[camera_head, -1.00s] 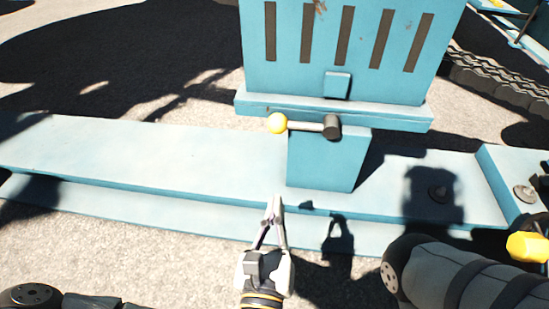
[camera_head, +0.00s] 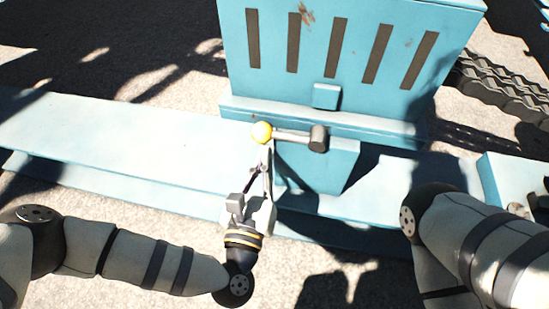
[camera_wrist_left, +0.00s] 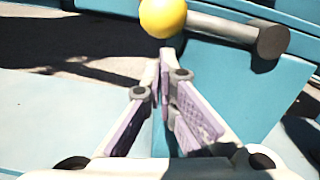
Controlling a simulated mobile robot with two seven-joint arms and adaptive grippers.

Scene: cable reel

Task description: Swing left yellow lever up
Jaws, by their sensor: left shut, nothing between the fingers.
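The left yellow lever has a yellow ball knob (camera_head: 262,132) at its left end and a grey rod (camera_head: 291,135) running right to a dark pivot (camera_head: 318,138). The rod lies about level. In the left wrist view the knob (camera_wrist_left: 163,16) sits at the top, just beyond the fingertips. My left gripper (camera_head: 266,146) is shut and empty, its tips just below the knob; I cannot tell whether they touch it. It also shows in the left wrist view (camera_wrist_left: 163,56). My right gripper is out of view.
A blue slotted housing (camera_head: 345,70) stands behind the lever, with a small blue block (camera_head: 326,96) above the rod. A long blue beam (camera_head: 120,140) runs below to the left. Heavy chains (camera_head: 500,90) lie at the right. Gravel ground lies in front.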

